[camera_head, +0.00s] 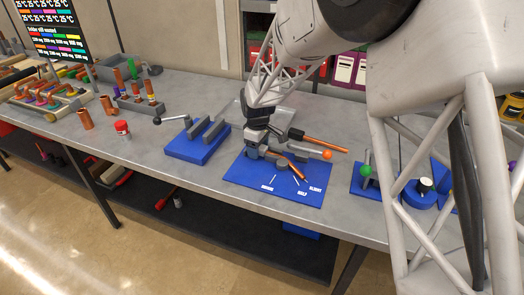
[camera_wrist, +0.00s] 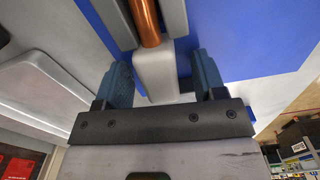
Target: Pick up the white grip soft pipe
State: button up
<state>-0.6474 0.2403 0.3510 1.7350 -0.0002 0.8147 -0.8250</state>
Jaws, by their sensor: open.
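In the wrist view, the white grip (camera_wrist: 155,72) of a copper-coloured pipe (camera_wrist: 148,22) lies between the two blue fingers of my gripper (camera_wrist: 163,80). The fingers are open; a gap shows on the right, while the left finger is very close to the grip and contact is unclear. The pipe runs away between two grey blocks (camera_wrist: 177,18). In the head view, my gripper (camera_head: 258,150) is low over the left part of the blue labelled board (camera_head: 245,178). The white grip is hard to make out there behind my gripper.
On the board's right are a black-gripped copper pipe (camera_head: 325,145) and an orange-knobbed grey handle (camera_head: 327,155). A blue vise base (camera_head: 196,150) stands left. A green-knobbed fixture (camera_head: 366,172) is right. Bare table shows at front left.

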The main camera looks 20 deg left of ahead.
grip_shut()
dwell(0.3)
jog(key=shift+r, duration=0.1)
jog(key=shift+r, duration=0.8)
jog(key=shift+s+d+r, duration=0.1)
jog(key=shift+r, duration=0.85)
jog(key=s+d, duration=0.3)
jog(key=s, duration=0.1)
jog(key=s+d+r, duration=0.1)
jog(key=s+d, duration=0.2)
jog(key=s, duration=0.1)
jog(key=s+d, duration=0.3)
jog(key=s, duration=0.1)
jog(key=shift+s+d+r, duration=0.15)
jog(key=shift+s, duration=0.2)
